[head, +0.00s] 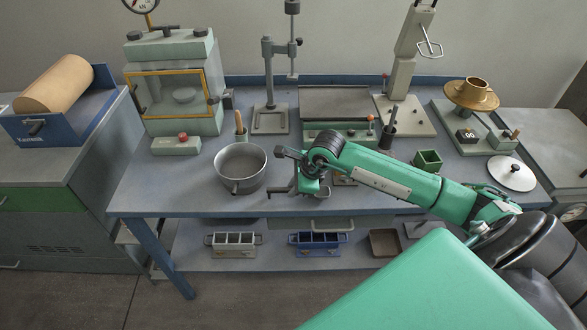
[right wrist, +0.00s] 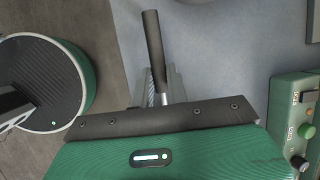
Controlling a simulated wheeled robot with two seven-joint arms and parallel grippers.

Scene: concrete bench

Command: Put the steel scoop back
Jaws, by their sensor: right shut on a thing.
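My right gripper (head: 311,186) is over the front middle of the bench, just right of the round steel pan (head: 241,168). It is shut on the steel scoop, whose dark handle (right wrist: 154,45) sticks out past the gripper in the right wrist view. A short bright metal neck shows at the handle's lower end, by the grey fingers. The gripper's green body hides the rest of the scoop there. In the head view the scoop is too small and covered to make out clearly. My left gripper is not in view.
A dark-handled tool (head: 390,125) stands in a holder at the back. A wooden-handled tool (head: 240,122) stands behind the pan. A small green open box (head: 428,160) and a pale round lid (head: 509,174) are to the right. Metal stands line the back; bins (head: 233,240) sit on the lower shelf.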

